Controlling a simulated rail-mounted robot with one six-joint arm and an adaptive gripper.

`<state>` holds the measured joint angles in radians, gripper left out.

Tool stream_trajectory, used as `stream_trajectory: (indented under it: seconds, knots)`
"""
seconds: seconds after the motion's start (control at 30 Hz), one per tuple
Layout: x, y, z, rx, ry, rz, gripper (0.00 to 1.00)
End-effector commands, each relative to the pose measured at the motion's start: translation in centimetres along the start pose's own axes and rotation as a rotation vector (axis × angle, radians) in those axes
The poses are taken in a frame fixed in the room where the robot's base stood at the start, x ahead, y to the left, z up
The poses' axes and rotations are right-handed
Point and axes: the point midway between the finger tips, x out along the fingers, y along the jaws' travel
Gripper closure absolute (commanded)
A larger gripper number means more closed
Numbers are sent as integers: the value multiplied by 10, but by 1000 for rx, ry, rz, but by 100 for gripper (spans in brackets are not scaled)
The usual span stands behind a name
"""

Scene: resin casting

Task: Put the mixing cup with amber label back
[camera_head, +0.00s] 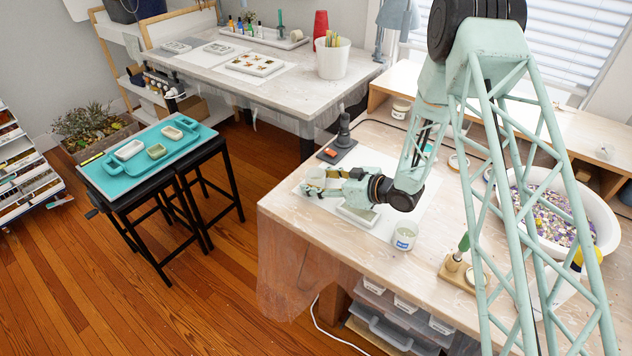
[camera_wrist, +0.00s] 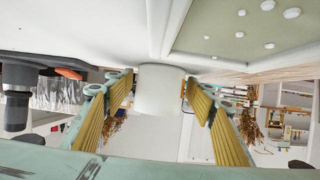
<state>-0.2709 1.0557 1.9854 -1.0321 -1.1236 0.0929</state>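My gripper (camera_wrist: 160,88) is low over the paper on the right workbench, its fingers pointing left in the head view. A pale translucent cup (camera_wrist: 160,95) is between its two yellow-padded fingertips in the wrist view, one pad close on each side. Whether the pads press on it is hard to tell. The cup (camera_head: 316,178) shows small and partly covered by the fingers in the head view. Another cup (camera_head: 404,236), with a blue label, stands on the bench to the right, nearer the front.
A pale mould (camera_head: 357,214) lies just in front of my gripper; its greenish face (camera_wrist: 240,30) shows in the wrist view. A dark stand (camera_head: 343,135) is behind. A white bowl (camera_head: 555,215) and a wooden block with a green-handled tool (camera_head: 458,268) are right.

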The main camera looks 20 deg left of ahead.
Motion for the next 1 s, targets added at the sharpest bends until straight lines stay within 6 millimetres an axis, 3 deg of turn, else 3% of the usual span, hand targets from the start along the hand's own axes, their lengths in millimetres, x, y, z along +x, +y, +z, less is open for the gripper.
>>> stream_trajectory:
  seconds: [0.47,1.0]
  knots:
    - [-9,0,-3,1,0,1,50]
    - [-79,1,-4,1,0,2,50]
